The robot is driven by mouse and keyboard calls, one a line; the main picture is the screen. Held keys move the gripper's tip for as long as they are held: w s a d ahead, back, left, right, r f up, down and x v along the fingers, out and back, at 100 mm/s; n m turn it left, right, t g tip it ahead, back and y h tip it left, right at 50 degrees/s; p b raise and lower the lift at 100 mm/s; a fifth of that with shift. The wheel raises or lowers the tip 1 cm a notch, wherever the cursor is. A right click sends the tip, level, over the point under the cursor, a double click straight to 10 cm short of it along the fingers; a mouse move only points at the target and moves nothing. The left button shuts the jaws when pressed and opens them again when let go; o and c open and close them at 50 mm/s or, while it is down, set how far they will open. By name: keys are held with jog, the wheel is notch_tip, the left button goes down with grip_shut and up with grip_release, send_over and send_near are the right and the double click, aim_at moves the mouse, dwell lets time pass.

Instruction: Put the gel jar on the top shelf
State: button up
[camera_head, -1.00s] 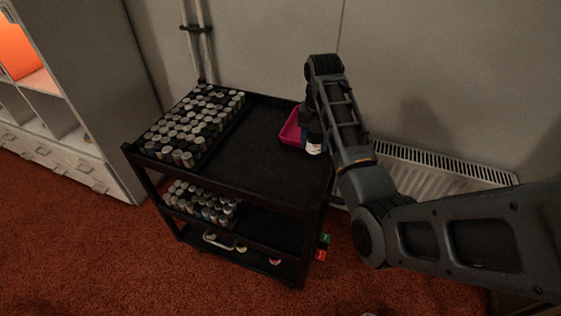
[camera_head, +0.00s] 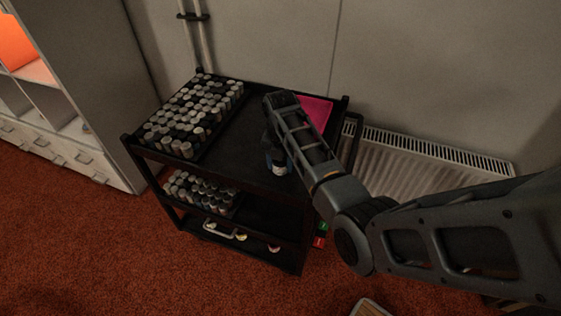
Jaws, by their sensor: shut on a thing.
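The gel jar (camera_head: 279,168), dark with a white label and a touch of blue, is in my gripper (camera_head: 273,152). The gripper is shut on it, with its fingers mostly hidden behind my arm. The jar appears upright, over the front middle of the top shelf (camera_head: 236,150) of a black cart. I cannot tell whether its base touches the shelf.
Several grey-capped jars (camera_head: 193,112) fill the top shelf's left side. A pink tray (camera_head: 318,112) lies at its back right, partly behind my arm. More jars (camera_head: 199,191) stand on the middle shelf. A ribbed radiator (camera_head: 430,155) is at the right.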

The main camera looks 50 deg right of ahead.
jog(key=shift+f, duration=0.15)
jog(key=o, duration=1.2)
notch_tip(320, 180, up, 12)
jog(key=shift+r, duration=0.2)
